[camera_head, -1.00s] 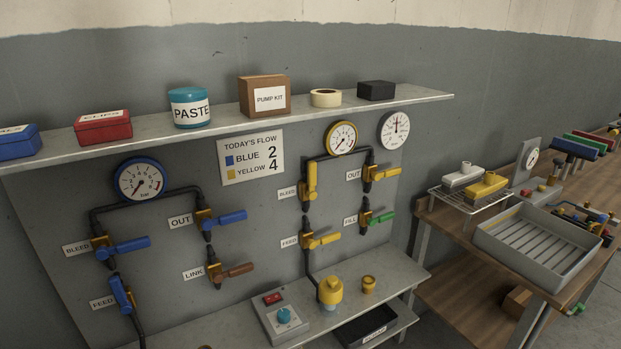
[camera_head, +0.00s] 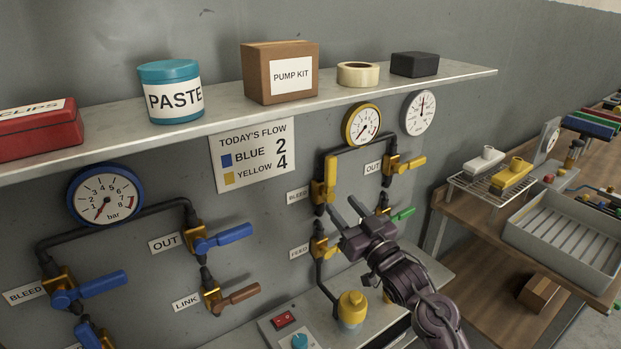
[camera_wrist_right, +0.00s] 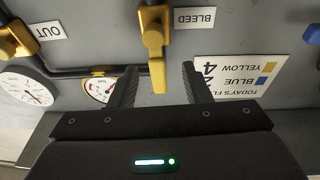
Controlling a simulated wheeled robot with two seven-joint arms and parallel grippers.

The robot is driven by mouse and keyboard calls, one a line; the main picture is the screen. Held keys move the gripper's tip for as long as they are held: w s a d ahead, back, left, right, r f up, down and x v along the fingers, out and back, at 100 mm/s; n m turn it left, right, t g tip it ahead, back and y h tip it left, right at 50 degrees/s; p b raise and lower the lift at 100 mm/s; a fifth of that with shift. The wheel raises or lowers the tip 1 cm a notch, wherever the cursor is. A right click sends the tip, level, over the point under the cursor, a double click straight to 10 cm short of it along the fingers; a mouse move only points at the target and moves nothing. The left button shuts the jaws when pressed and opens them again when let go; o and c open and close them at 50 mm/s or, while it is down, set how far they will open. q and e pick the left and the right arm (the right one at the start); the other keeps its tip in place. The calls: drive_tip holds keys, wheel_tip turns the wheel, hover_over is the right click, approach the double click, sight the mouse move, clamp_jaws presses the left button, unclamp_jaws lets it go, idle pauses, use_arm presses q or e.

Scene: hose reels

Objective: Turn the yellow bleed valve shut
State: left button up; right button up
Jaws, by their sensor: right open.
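The yellow bleed valve (camera_head: 331,172) is on the wall panel beside a BLEED label (camera_head: 297,194). Its yellow handle stands upright, in line with its vertical pipe. My right gripper (camera_head: 345,210) is open and empty, with its fingertips just below and to the right of this handle. In the right wrist view, which is upside down, the handle (camera_wrist_right: 156,60) lies in the gap between the two open fingers (camera_wrist_right: 160,80). I cannot tell whether its end is between the fingertips or still in front of them. My left gripper is not in view.
The yellow OUT valve (camera_head: 405,164) is to the right, the green-handled valve (camera_head: 403,214) close behind my gripper. The yellow FEED valve (camera_head: 321,246) is below. The shelf (camera_head: 250,115) overhangs the panel. A yellow gauge (camera_head: 362,124) sits above the pipes.

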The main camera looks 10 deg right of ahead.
sight(333, 172)
drive_tip(key=w+r+p, duration=0.1)
drive_tip(key=w+r, duration=0.1)
drive_tip(key=w+r+t+y, duration=0.1)
drive_tip(key=w+r, duration=0.1)
drive_tip(key=w+a+r+y+p, duration=0.1)
drive_tip(key=w+r, duration=0.1)
drive_tip(key=shift+r+n+p, duration=0.1)
drive_tip(key=shift+n+p, duration=0.2)
drive_tip(key=shift+w+a+r, duration=0.15)
drive_tip(key=shift+w+a, duration=0.1)
drive_tip(key=shift+w, duration=0.25)
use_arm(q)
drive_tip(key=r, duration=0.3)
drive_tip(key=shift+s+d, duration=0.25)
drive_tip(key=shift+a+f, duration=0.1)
use_arm(e)
clamp_jaws()
